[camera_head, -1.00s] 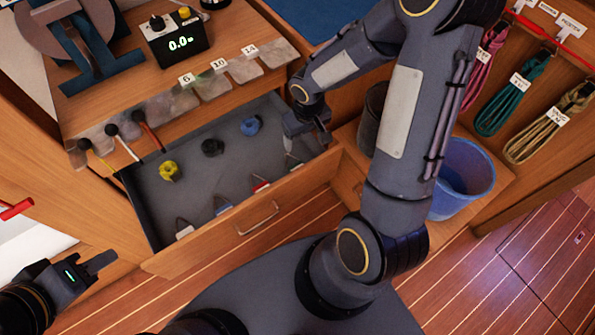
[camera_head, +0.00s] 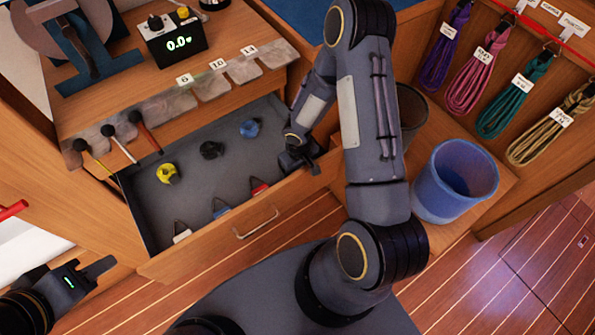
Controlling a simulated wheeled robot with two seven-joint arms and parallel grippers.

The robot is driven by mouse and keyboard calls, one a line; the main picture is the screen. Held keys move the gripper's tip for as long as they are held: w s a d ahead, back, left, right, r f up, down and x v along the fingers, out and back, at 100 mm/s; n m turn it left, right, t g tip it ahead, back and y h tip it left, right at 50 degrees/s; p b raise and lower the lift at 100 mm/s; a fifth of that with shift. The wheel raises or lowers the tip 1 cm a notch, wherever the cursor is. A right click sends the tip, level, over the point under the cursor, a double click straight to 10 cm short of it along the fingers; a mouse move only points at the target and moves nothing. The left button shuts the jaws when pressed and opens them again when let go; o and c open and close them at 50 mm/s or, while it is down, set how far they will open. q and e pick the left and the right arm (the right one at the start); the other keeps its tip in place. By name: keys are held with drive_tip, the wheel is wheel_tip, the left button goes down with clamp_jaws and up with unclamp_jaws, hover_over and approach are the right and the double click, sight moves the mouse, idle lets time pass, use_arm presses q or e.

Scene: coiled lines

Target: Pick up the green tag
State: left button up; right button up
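The open drawer (camera_head: 210,185) holds a row of tags along its front: a white one (camera_head: 181,233), a blue one (camera_head: 220,209) and a red one (camera_head: 258,188). I cannot make out the green tag; my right gripper (camera_head: 300,163) covers the drawer's front right corner, where the row continues. That gripper points down, low over the drawer. Its fingertips are dark and small, and I cannot tell whether they are apart or hold anything. My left gripper (camera_head: 98,268) is at the lower left, outside the drawer, with nothing visible in it; its finger gap is unclear.
Yellow (camera_head: 167,173), black (camera_head: 211,149) and blue (camera_head: 249,128) coils lie farther back in the drawer. A blue bucket (camera_head: 428,190) and a dark bin (camera_head: 412,115) stand to the right. Labelled rope coils (camera_head: 506,104) hang at upper right. A display box (camera_head: 178,42) sits on the counter.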

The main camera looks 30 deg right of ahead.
drive_tip(key=c, duration=1.1)
drive_tip(key=shift+o, duration=0.2)
wheel_tip(320, 180, up, 10)
drive_tip(key=p, duration=0.1)
